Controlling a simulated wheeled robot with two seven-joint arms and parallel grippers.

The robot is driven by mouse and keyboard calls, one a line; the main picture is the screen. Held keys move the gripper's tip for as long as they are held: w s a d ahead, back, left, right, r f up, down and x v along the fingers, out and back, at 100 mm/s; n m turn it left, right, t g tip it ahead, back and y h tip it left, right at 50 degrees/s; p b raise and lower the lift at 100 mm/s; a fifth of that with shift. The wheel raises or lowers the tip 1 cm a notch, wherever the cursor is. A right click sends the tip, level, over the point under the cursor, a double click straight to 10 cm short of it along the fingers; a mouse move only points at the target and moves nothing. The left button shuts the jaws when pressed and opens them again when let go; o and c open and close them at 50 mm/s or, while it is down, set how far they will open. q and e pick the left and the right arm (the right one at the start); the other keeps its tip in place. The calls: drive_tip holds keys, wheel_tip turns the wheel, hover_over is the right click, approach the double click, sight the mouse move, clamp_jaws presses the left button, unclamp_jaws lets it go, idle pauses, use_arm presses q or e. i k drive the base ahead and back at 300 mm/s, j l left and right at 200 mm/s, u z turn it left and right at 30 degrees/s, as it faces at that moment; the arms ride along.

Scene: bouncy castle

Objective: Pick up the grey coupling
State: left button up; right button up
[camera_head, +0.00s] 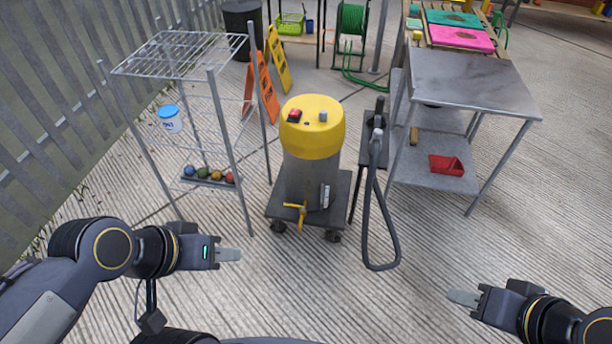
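A small grey piece (323,117) sits on the yellow lid (316,138) of a grey drum-like machine; it looks like the grey coupling, though it is too small to be sure. A red switch sits to its left on the lid. A grey hose end (376,143) hangs at a dark stand just right of the machine. My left gripper (229,255) is low at the left, apart from the machine and pointing right. My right gripper (462,298) is low at the right, pointing left. Both are seen side-on, so their finger gaps are hidden. Nothing shows in either.
The machine stands on a wheeled base (278,210) with a yellow tap. A wire rack (215,130) stands left, holding a tub and coloured balls. A hose loop (380,266) hangs low. Front floor is clear.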

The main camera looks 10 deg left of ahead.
sight(377, 134)
drive_tip(key=i+j, duration=0.2)
drive_tip(key=i, duration=0.3)
drive_tip(key=i+j, duration=0.2)
drive_tip(key=i, duration=0.3)
drive_tip(key=i+j+u, duration=0.1)
drive_tip(key=i, duration=0.4)
